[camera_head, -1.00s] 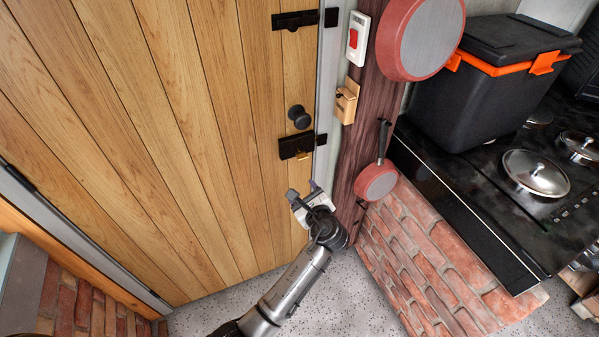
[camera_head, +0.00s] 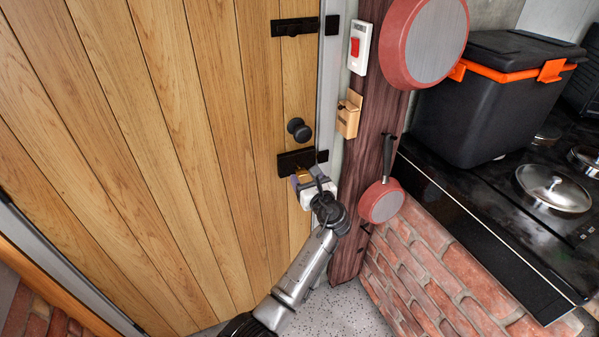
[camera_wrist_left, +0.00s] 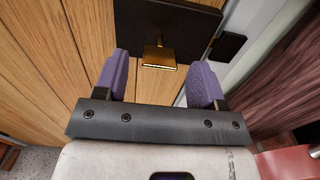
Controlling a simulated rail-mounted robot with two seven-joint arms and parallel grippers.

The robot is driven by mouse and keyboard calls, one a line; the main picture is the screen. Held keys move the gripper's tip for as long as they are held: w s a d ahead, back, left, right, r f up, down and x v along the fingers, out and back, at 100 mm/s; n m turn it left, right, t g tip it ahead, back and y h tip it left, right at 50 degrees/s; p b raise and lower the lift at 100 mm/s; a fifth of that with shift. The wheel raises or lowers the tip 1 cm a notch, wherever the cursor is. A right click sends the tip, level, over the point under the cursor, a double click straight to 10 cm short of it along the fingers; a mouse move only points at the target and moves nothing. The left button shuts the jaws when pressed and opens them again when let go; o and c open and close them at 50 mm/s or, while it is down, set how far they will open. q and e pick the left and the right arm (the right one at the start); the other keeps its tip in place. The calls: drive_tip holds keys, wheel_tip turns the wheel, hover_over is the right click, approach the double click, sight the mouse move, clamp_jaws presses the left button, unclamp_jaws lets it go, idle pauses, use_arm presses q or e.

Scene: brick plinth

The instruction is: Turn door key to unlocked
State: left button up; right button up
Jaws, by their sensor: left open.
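The wooden door (camera_head: 200,120) fills the left of the head view. A black lock plate (camera_head: 290,161) sits on it below the round black knob (camera_head: 299,129). The brass key (camera_wrist_left: 160,54) sticks out of the lock plate (camera_wrist_left: 165,22) in the left wrist view. My left gripper (camera_head: 309,181) is at the lock, and in the wrist view its purple fingers (camera_wrist_left: 160,84) are open, one on each side of the key. I see a gap between key and both fingers. My right gripper is not in view.
A black bolt (camera_head: 298,26) is higher on the door. A black cooler (camera_head: 490,105) stands on the stove.

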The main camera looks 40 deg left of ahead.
sight(300, 169)
use_arm(q)
drive_tip(key=shift+b+x, duration=0.5)
drive_tip(key=shift+x, duration=1.95)
drive_tip(key=shift+c, duration=0.2)
drive_tip(key=c, duration=0.9)
